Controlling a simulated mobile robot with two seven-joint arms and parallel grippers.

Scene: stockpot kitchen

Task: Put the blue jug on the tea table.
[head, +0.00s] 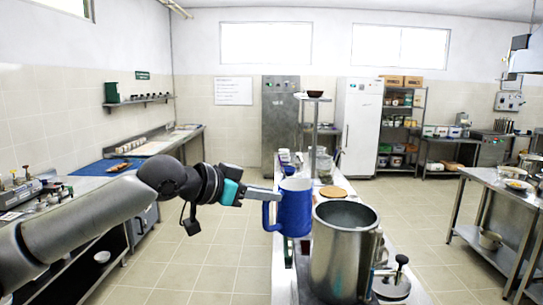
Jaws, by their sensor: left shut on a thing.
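The blue jug (295,208) is in the middle of the head view, upright, with its handle on the left side. My left gripper (272,194) comes in from the left and is shut on the blue jug near its upper left side. The jug is in front of the long central counter, and I cannot tell whether it touches the surface. A large steel pot (340,255) stands close by at its lower right. My right gripper is not in view. I cannot tell which surface is the tea table.
The central counter holds a round wooden board (333,192) and a steel lid (391,285) with a dark knob. A steel side table (500,181) stands at right, a blue mat (100,167) lies on the left counter. Tiled floor (225,255) is clear between.

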